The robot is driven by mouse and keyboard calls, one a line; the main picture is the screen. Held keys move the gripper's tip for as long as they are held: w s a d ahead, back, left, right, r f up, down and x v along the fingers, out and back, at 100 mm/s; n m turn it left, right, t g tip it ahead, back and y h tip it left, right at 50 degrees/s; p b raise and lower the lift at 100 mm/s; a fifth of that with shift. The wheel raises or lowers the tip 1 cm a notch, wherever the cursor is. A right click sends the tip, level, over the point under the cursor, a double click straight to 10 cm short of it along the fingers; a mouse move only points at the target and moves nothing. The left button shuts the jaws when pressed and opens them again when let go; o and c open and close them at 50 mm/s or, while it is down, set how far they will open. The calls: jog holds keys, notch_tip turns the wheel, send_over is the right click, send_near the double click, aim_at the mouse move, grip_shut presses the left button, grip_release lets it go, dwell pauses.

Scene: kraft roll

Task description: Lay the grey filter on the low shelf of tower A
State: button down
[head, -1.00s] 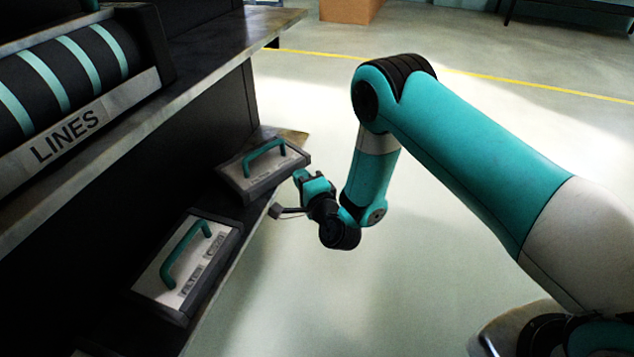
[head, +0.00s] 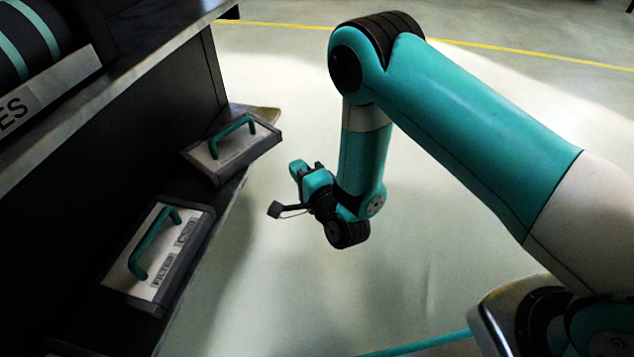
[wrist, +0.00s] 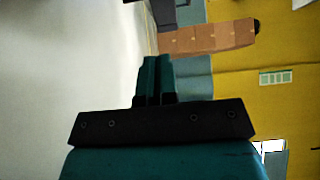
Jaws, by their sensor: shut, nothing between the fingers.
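Two flat grey filters with teal arched handles lie on the low shelf (head: 207,262) at the left of the head view. The far filter (head: 228,158) sits askew at the shelf's far end, its right corner at or over the front edge. The near filter (head: 160,250) lies closer, with a label reading "FILTER" and more text too small to read. My gripper (head: 297,170) is over the floor, just right of the far filter and apart from it. In the wrist view its fingers (wrist: 157,80) are together and empty. I cannot tell which tower this is.
An upper shelf (head: 135,70) with a striped dark roll (head: 28,40) overhangs the low shelf. Open floor (head: 270,290) lies right of the shelving. A teal strip (head: 420,343) shows at the bottom. The wrist view shows a brown box (wrist: 208,38) and a yellow surface (wrist: 285,55).

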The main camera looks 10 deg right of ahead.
jog(key=p+v, duration=0.2)
jog(key=v, duration=0.4)
